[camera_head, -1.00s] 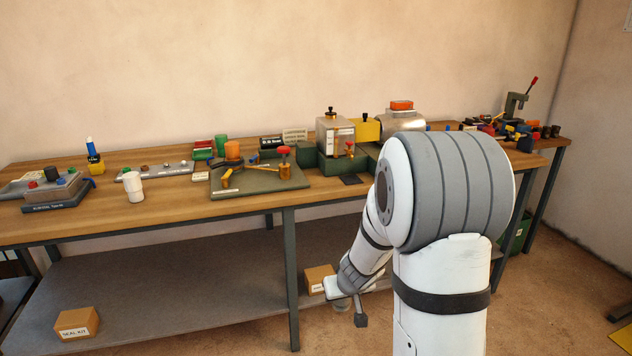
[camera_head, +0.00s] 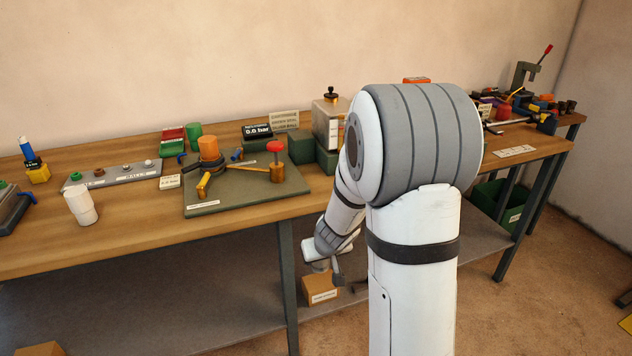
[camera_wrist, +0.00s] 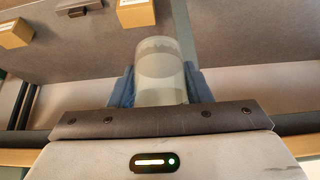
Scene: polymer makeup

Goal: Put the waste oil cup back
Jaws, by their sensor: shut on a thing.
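A pale, translucent cup (camera_wrist: 160,78), which I take to be the waste oil cup, is between the two blue fingers of my gripper (camera_wrist: 160,88) in the wrist view. The fingers are shut on its sides. In the head view my gripper (camera_head: 330,268) is low, beside the bench's front edge and below the tabletop, partly hidden by my arm; the cup is hard to make out there. A second, white cup (camera_head: 80,206) stands on the tabletop at the left.
The wooden bench (camera_head: 130,235) holds a green plate (camera_head: 225,197) with an orange-topped fixture and red-knobbed post, a grey tray (camera_head: 112,173), and a clear tank (camera_head: 328,125). A lower shelf (camera_head: 200,310) bears a cardboard box (camera_head: 318,288). A green bin (camera_head: 500,205) stands at right.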

